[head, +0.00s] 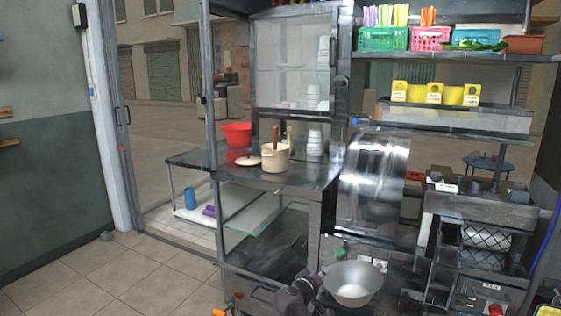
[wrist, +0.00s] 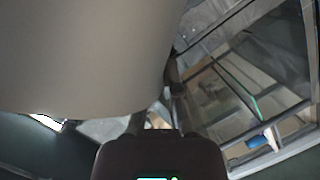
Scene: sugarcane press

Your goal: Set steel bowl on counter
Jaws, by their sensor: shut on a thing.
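The steel bowl (head: 352,287) is a wide grey bowl, seen upright or nearly so at the bottom centre right of the head view. My gripper (head: 319,281) is at its left rim, shut on the bowl. In the wrist view the bowl's smooth wall (wrist: 80,55) fills the upper left and hides the fingertips. The metal counter (head: 310,179) is above and left of the bowl in the head view. Its right part has bare room.
A cream pot (head: 275,158) with utensils, a lid (head: 247,161), a red basin (head: 237,135) and stacked cups (head: 314,141) stand on the counter. A glass-fronted cabinet (head: 291,55) rises above it. The shiny press cover (head: 372,185) stands at its right.

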